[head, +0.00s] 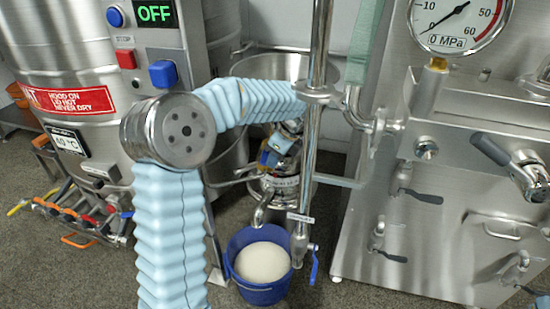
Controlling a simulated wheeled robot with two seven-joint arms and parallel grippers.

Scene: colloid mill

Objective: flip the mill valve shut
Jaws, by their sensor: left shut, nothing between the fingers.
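A valve with a blue lever (314,266) sits low on the vertical steel pipe, right of the blue bucket (232,272). Its lever hangs roughly along the pipe. My left arm reaches in from the lower left, and my left gripper (277,151) is in front of the mill body, above the bucket and the blue lever, apart from that lever. It is shut and empty, partly hidden by my sleeve. My right gripper is out of view.
Whitish liquid (262,262) fills much of the bucket. A steel cabinet (455,180) with several black-levered valves and a pressure gauge (458,22) stands at right. A steel tank (70,60) and a control box reading OFF (152,13) are at left.

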